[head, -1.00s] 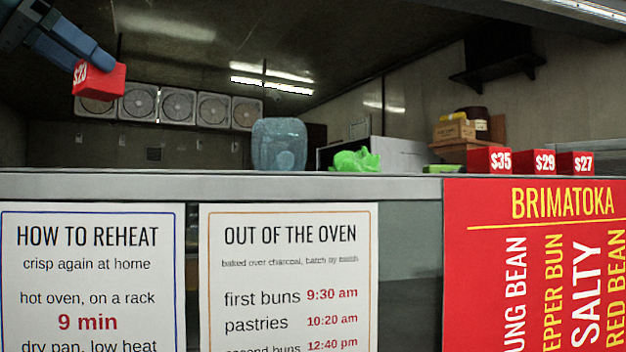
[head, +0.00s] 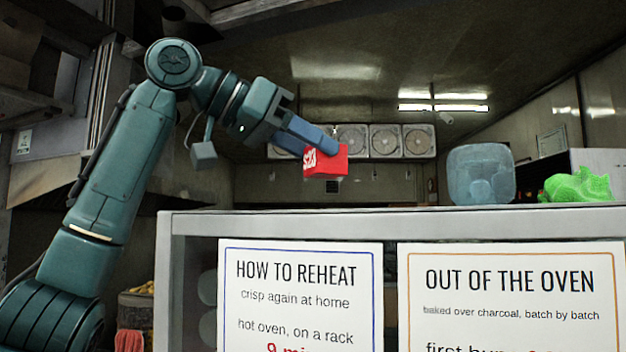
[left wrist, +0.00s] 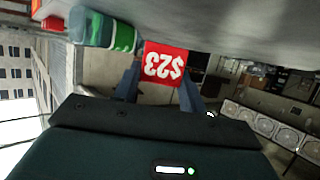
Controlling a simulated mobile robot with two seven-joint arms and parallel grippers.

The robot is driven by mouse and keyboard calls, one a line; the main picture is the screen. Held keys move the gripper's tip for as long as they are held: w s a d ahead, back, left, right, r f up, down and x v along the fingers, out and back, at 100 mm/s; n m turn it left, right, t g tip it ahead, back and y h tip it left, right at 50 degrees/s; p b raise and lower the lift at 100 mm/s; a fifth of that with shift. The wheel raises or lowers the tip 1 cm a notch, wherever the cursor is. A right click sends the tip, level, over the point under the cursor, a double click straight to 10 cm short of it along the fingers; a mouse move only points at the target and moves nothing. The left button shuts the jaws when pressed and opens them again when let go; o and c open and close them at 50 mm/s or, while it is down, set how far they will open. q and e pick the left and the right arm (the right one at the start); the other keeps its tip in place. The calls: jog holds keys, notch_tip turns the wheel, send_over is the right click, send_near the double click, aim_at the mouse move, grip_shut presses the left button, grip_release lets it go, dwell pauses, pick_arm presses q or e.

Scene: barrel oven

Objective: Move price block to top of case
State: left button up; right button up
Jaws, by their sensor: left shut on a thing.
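The red price block (head: 328,163) is held in my left gripper (head: 322,146), above and behind the left part of the case top (head: 330,220) in the head view. Its white marking is turned sideways there. In the left wrist view the price block (left wrist: 165,62) reads "$23" upside down, between the fingers of my left gripper (left wrist: 160,80). The block looks clear of the case top. My right gripper is not in view.
A translucent bluish container (head: 481,174) and a bright green crumpled thing (head: 577,185) stand on the case top at the right. The top's left part is bare. Two signs, "How to reheat" (head: 300,290) and "Out of the oven" (head: 509,300), hang on the case front.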

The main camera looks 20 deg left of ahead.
aim_at(309, 176)
pick_arm(q)
jog(key=shift+f, duration=2.2)
jog(key=shift+d, duration=0.1)
jog(key=shift+f, duration=0.25)
jog(key=o, duration=1.1)
jog(key=shift+r, duration=0.1)
jog(key=shift+c, duration=0.2)
jog(key=shift+r, duration=0.25)
jog(key=v, duration=1.2)
jog(key=shift+b, duration=0.45)
